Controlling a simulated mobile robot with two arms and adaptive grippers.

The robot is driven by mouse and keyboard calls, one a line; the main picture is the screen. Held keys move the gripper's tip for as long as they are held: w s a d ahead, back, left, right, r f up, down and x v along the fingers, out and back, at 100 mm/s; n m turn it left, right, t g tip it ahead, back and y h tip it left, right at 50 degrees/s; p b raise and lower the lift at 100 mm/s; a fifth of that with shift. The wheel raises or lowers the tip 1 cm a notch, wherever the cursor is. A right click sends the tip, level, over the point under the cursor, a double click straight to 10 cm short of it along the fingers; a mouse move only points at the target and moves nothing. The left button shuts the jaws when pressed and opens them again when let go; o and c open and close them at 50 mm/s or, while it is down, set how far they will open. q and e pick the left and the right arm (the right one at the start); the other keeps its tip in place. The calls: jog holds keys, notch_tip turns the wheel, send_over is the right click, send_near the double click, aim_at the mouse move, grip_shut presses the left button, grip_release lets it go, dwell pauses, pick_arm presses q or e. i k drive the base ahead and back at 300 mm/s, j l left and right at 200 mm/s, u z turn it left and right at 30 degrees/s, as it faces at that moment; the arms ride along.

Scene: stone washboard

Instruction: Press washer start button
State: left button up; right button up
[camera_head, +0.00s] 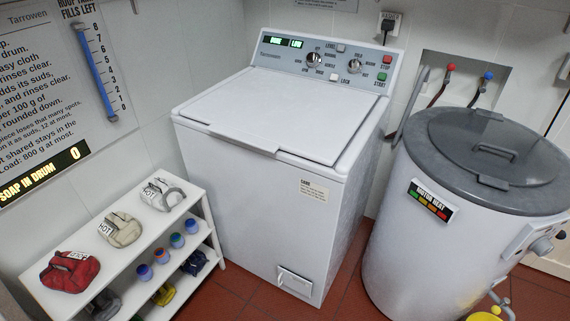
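The white top-loading washer (262,175) stands in the middle of the view with its lid (275,112) shut. Its grey control panel (325,62) is at the back of the top. The green start button (382,77) is at the panel's right end, labelled START. The red stop button (387,60) is just above it. Two dials (314,59) and small displays (283,41) are also on the panel. Neither of my grippers shows in this view.
A grey cylindrical tub (415,235) with a dark lid stands close on the right. A low white shelf (214,262) at the left holds cloth bundles (71,271) and small jars (177,240). A sign (35,110) hangs on the left wall. Red floor tiles (250,300) show in front.

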aim_at(382, 76)
jog(key=k, duration=0.45)
jog(key=i+l+u, duration=0.2)
jog(key=l, duration=0.25)
jog(key=i+u, duration=0.15)
jog(key=i, duration=0.25)
jog(key=i+l+u, duration=0.2)
jog(key=i, duration=0.15)
jog(key=i+l+u, duration=0.15)
jog(key=i, duration=0.25)
